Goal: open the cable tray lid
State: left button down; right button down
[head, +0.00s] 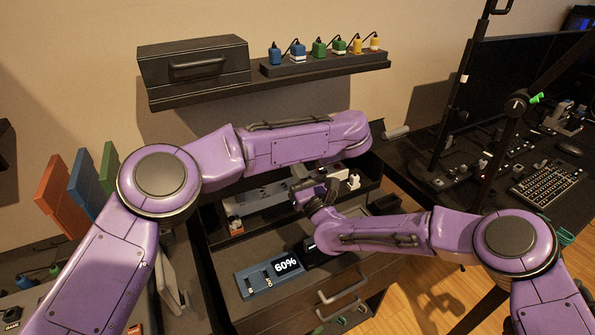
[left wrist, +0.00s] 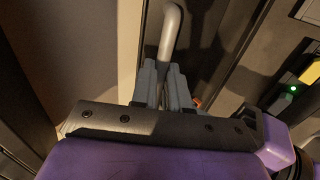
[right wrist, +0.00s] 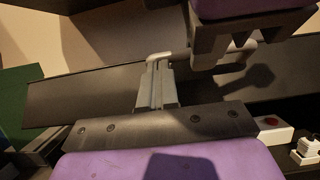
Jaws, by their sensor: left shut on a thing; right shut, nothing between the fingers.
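The cable tray lid appears to be the long dark panel (right wrist: 85,98) in the right wrist view, with a light grey bar handle (right wrist: 160,57) along it. In the left wrist view my left gripper (left wrist: 165,80) is shut on the grey handle (left wrist: 171,35), which rises from between its fingers. The right wrist view shows the left gripper (right wrist: 228,48) over the handle's right part. My right gripper (right wrist: 157,85) is shut and empty, its fingertips close to the handle's left end; contact is unclear. In the head view, my arms hide most of the lid and both fingertips.
A shelf holds a black box (head: 196,70) and a power strip (head: 325,62) with coloured plugs. A blue panel reading 60% (head: 268,277) and a drawer handle (head: 343,287) are below my arms. Monitors (head: 500,80) stand at the right. Coloured binders (head: 62,200) stand at the left.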

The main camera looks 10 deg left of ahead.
pick_arm(q)
jog(key=shift+s+d+f, duration=0.2)
jog(key=shift+s+f, duration=0.05)
jog(key=shift+f, duration=0.2)
jog(key=c, duration=1.1)
grip_release()
